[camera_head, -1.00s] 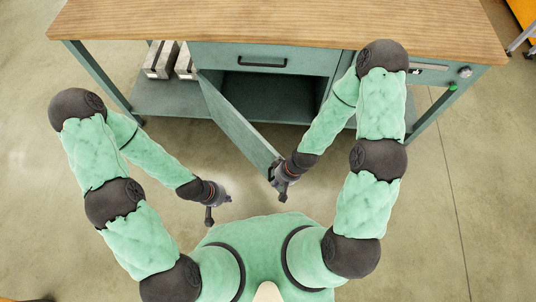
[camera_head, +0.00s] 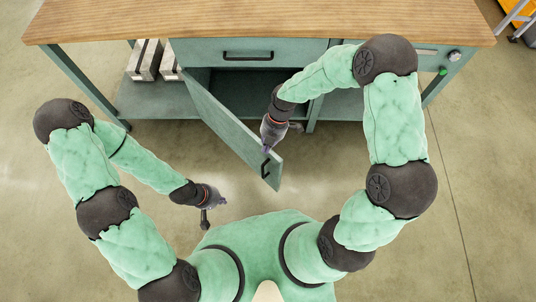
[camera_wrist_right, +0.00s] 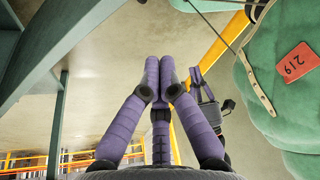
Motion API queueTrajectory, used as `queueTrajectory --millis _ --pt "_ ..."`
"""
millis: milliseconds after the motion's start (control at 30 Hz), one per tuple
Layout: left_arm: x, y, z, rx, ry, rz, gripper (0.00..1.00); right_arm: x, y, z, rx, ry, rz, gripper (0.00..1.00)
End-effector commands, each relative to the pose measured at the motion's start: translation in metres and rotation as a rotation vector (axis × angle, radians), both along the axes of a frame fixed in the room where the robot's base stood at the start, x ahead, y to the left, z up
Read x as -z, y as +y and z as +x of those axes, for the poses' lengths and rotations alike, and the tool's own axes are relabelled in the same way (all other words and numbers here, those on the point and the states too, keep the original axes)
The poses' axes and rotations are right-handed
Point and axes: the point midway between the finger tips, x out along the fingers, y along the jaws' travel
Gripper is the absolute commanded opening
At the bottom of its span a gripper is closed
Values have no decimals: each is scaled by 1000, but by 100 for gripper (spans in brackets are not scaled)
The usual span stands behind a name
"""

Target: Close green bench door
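The green bench's door (camera_head: 222,118) hangs open in the head view. It is hinged at the left of the cabinet opening and swung out toward me, with a dark handle (camera_head: 265,169) near its free end. My right gripper (camera_head: 268,147) is at the door's upper edge on the cabinet side, short of the free end; I cannot tell whether it touches. In the right wrist view its purple fingers (camera_wrist_right: 159,64) are together at the tips with nothing visible between them. My left gripper (camera_head: 212,207) is apart from the door, in front of it to the left; its fingers are too small to read.
The wooden bench top (camera_head: 260,20) overhangs the cabinet. A closed drawer (camera_head: 205,52) sits above the opening. Grey blocks (camera_head: 147,60) stand on the lower shelf at left. A bench leg (camera_head: 85,85) stands at left. Floor in front is clear.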

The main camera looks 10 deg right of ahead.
Motion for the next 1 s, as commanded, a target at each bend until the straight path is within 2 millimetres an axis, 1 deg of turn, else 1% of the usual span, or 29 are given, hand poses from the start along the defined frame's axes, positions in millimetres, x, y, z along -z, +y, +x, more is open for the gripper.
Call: queueTrajectory --millis 167,267,367,733,833,900,1000 --pt "5 0 0 0 0 0 0 10 3 -2 -6 2 0 0" --pt "10 0 0 0 0 0 0 20 5 -4 -6 2 0 0" --pt "17 0 0 0 0 0 0 35 10 -7 -5 3 0 0" --pt "48 0 0 0 0 0 0 101 29 -18 -5 2 0 0" --pt "54 0 0 0 0 0 0 97 11 -6 3 -4 0 0" --pt "58 0 0 0 0 0 0 97 4 -2 2 -2 0 0" --pt "61 0 0 0 0 0 0 96 -3 2 0 -1 0 0"
